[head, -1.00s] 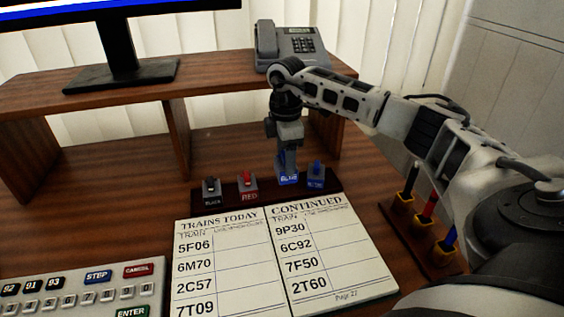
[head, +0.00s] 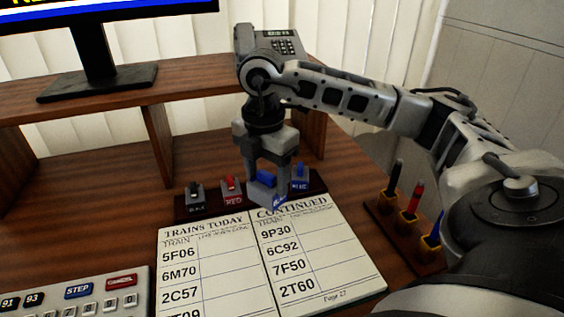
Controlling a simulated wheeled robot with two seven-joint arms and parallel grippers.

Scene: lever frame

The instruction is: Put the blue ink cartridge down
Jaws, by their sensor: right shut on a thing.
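My right gripper (head: 267,172) comes down from above with its two fingers shut on a grey cartridge with a blue top and a blue label (head: 264,190). It holds this cartridge in front of and above the dark rack (head: 213,205), near the top edge of the open book. In the rack stand a black-topped cartridge (head: 196,194), a red-topped one (head: 232,189) and, at the right, another blue-topped one (head: 300,178). The held cartridge and gripper hide part of the rack between the red and the right blue one. My left gripper is not in view.
The open train book (head: 225,265) lies in front of the rack. A pen stand (head: 410,228) with black, red and blue pens is at right. A keypad (head: 75,293) is at lower left.

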